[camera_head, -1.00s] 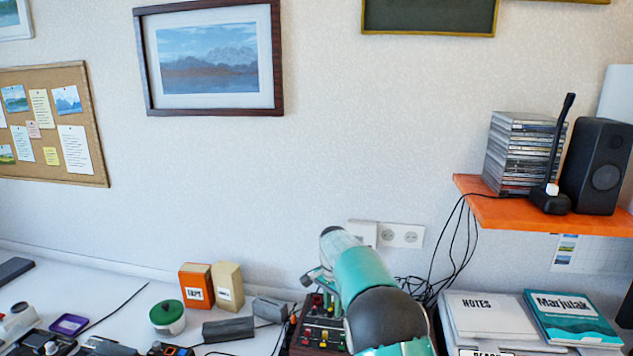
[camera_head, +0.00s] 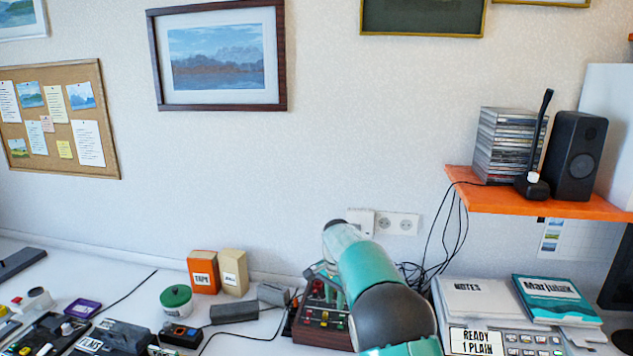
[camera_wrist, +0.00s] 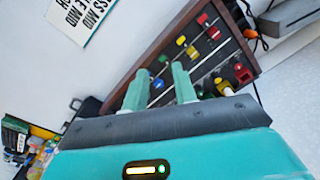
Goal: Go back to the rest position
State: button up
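My teal arm (camera_head: 375,285) reaches over the white desk in the head view, with its far end by a dark box with coloured knobs. In the wrist view my gripper (camera_wrist: 161,84) shows two pale green fingers, set apart with a gap between them and nothing held. Beyond the fingers is the knob box (camera_wrist: 212,55), with red, yellow, blue and green knobs. It also shows in the head view (camera_head: 322,328), partly hidden by my arm. I cannot tell how close the fingertips are to the knobs.
An orange shelf (camera_head: 540,198) with a disc stack (camera_head: 503,145) and a black speaker (camera_head: 574,155) hangs at right. Below are a notes binder (camera_head: 480,300) and a teal book (camera_head: 555,300). Small boxes (camera_head: 202,272), a green-lidded jar (camera_head: 176,301) and devices stand left of my arm.

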jog(key=s+d+r+n+t, duration=0.15)
jog(key=s+d+r, duration=0.25)
jog(key=s+r, duration=0.45)
jog(key=s+d+r+n+t, duration=0.1)
jog(key=s+d+r+n, duration=0.15)
jog(key=s+r, duration=0.65)
jog(key=s+d+n+t, duration=0.1)
jog(key=s+d+n, duration=0.1)
jog(key=s, duration=1)
jog(key=s+d+f+n+t, duration=0.1)
jog(key=s+d+n, duration=0.1)
jog(key=s, duration=1)
jog(key=shift+s+n+t, duration=0.35)
jog(key=shift+n, duration=0.15)
